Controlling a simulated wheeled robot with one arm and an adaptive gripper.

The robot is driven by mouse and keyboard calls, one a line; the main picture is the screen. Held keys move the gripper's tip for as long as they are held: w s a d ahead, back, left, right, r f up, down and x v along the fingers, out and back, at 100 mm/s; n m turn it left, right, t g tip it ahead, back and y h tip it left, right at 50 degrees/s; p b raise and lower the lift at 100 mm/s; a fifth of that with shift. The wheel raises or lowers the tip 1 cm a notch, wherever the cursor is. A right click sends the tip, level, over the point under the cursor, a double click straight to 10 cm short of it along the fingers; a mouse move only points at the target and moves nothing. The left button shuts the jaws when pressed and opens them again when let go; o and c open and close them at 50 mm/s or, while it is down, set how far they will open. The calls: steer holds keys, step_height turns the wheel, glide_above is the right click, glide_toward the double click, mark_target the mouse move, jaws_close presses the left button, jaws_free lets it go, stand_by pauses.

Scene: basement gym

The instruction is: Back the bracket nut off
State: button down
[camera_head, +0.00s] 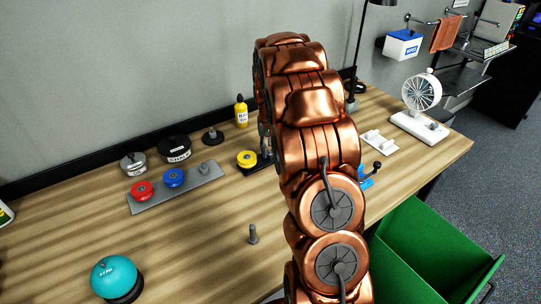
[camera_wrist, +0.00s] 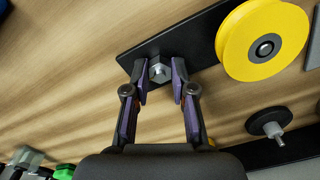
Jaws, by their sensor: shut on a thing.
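The bracket is a dark flat plate (camera_wrist: 196,42) in the wrist view, with a grey hex nut (camera_wrist: 159,71) near one end and a yellow wheel (camera_wrist: 262,40) beside it. My gripper (camera_wrist: 160,78) has its two purple-padded fingers on either side of the nut and is shut on it. In the head view the yellow wheel (camera_head: 247,159) shows on the bench just left of my arm. The nut is hidden there behind my copper-coloured arm, and most of my gripper is too.
A grey plate (camera_head: 205,176) with red and blue wheels lies left of the bracket. A yellow bottle (camera_head: 241,112) stands behind. A loose bolt (camera_head: 253,235) and a teal dome (camera_head: 115,277) are in front. A green bin (camera_head: 436,246) and white fan (camera_head: 420,93) are at right.

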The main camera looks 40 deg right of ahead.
mark_target(270, 153)
steer(key=n+b, duration=0.3)
steer(key=n, duration=0.2)
steer(key=shift+n, duration=0.3)
stand_by(0.4)
steer(key=c, duration=1)
jaws_free()
steer(key=shift+o, duration=0.2)
step_height(270, 153, up, 12)
